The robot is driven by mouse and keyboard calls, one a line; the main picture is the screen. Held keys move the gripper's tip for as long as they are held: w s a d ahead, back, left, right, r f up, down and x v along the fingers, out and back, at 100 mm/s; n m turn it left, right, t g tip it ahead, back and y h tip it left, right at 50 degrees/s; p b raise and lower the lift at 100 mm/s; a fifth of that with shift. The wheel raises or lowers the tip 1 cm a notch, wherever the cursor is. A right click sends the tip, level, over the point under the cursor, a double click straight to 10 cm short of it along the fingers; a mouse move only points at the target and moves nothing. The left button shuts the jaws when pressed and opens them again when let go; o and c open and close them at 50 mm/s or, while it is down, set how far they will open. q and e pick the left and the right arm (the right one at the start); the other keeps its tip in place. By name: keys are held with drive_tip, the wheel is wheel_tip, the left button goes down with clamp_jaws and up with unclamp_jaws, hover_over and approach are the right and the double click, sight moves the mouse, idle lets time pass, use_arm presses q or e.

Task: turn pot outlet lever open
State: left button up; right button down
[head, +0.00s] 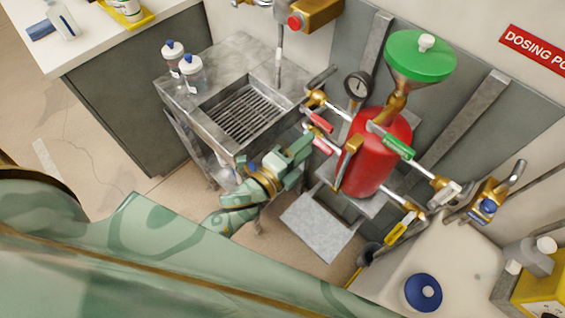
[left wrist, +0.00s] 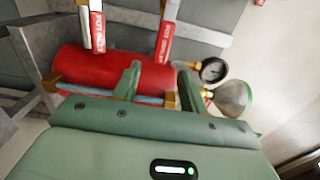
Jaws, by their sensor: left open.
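The red pot (head: 379,158) stands upright below a green funnel (head: 421,55), with pipes and coloured levers around it. Two red levers, an upper one (head: 319,121) and a lower one (head: 322,146), are on its left side. Both red levers also show in the left wrist view (left wrist: 97,31) (left wrist: 165,42), with lettering too small to read surely. I cannot tell which lever is the pot outlet. My left gripper (head: 302,148) is open and empty, close to the lower red lever. In the left wrist view its fingers (left wrist: 158,78) appear in front of the red pot (left wrist: 85,65). My right gripper does not show.
A green lever (head: 398,146) and a yellow lever (head: 400,229) are on the pot's right side. A pressure gauge (head: 358,85) stands behind it. A metal sink (head: 205,118) with two bottles is to the left. A white basin (head: 465,265) is at lower right.

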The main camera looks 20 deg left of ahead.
use_arm(q)
drive_tip(key=v, duration=0.7)
drive_tip(key=shift+s, duration=0.35)
drive_tip(key=shift+a, duration=0.1)
drive_tip(key=s+a+f+n+g+y, duration=0.2)
drive_tip(key=s+f+n+g, duration=0.3)
drive_tip(key=f, duration=0.8)
drive_tip(key=s+a+f+n+g+y, duration=0.25)
drive_tip(key=s+f+n, duration=0.5)
drive_tip(key=f, duration=0.65)
drive_tip(key=s+a+f+n+g, duration=0.2)
drive_tip(key=s+f+g, duration=0.1)
drive_tip(key=s, duration=0.4)
drive_tip(key=s+a+f+n+g+y, duration=0.1)
drive_tip(key=s+a+f+n+g, duration=0.1)
drive_tip(key=s+f, duration=0.3)
drive_tip(key=s+a+f+n+g, duration=0.2)
drive_tip(key=s+f+g, duration=0.2)
drive_tip(key=s, duration=0.5)
drive_tip(key=shift+s+f+y, duration=0.35)
drive_tip(key=shift+s+f, duration=0.05)
drive_tip(key=shift+f, duration=0.2)
